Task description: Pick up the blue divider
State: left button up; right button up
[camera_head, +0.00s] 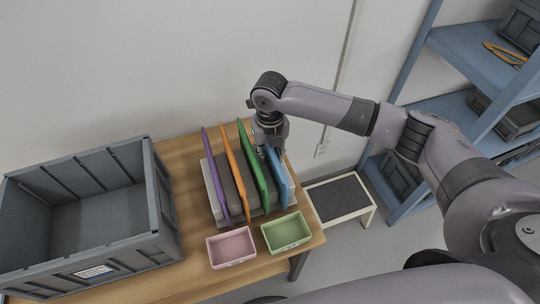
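The blue divider (276,175) stands upright at the right end of a row of dividers on the wooden table. My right gripper (269,146) points down at the far upper end of the blue divider, close to it or touching it. Its fingertips are partly hidden, so I cannot tell if they are open or shut on it. A green divider (259,170), an orange divider (236,173) and a purple divider (214,176) stand to its left, with grey blocks (246,188) between them. My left gripper is out of view.
A large grey crate (165,205) fills the table's left side. A pink tray (231,261) and a green tray (286,247) sit in front of the dividers. The table's right edge is near the blue divider. A low stool (368,210) and blue shelves (467,62) stand beyond.

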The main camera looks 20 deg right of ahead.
notch_tip(320, 180, down, 2)
jog(key=shift+f, duration=0.1)
grip_shut()
dwell(0.6)
